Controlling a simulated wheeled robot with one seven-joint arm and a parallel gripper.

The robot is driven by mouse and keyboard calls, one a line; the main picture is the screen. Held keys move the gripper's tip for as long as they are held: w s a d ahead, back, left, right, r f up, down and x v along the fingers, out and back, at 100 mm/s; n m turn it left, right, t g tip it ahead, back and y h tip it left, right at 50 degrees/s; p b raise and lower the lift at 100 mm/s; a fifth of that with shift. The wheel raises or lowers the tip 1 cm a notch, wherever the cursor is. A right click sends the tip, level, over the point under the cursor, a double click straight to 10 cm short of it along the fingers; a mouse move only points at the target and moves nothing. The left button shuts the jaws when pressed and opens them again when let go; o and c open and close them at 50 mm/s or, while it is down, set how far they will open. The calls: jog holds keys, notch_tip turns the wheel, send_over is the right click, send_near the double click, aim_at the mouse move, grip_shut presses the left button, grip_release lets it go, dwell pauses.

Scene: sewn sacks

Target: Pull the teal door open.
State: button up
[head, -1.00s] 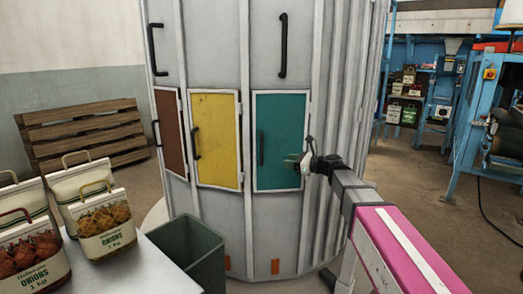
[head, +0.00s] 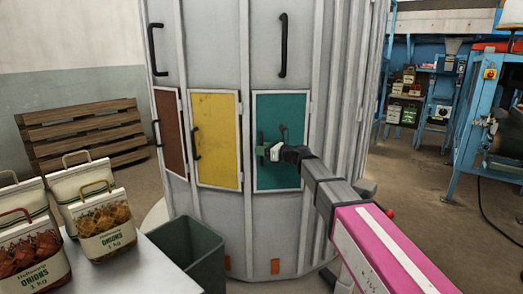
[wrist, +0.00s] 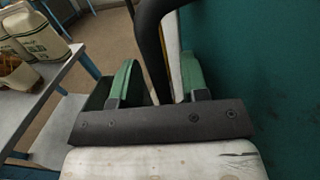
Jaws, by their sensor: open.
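The teal door (head: 283,110) is set in the grey metal cylinder and looks closed, flush in its pale frame. Its black vertical handle (head: 260,140) is on the left side of the door, partly hidden by my gripper (head: 266,151). In the wrist view, the teal door (wrist: 275,70) fills the right side. The black handle (wrist: 151,40) runs down between the two green fingers of my gripper (wrist: 158,83). The fingers are open, one on each side of the handle, with gaps showing. I cannot tell whether either finger touches it.
A yellow door (head: 216,125) and a brown door (head: 170,130) are left of the teal one. A dark green bin (head: 190,255) stands below, beside a table (head: 150,270) with onion sacks (head: 102,225). Open floor (head: 420,200) lies to the right.

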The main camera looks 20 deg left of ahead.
jog(key=shift+a, duration=0.2)
grip_shut()
jog(key=shift+s+d, duration=0.1)
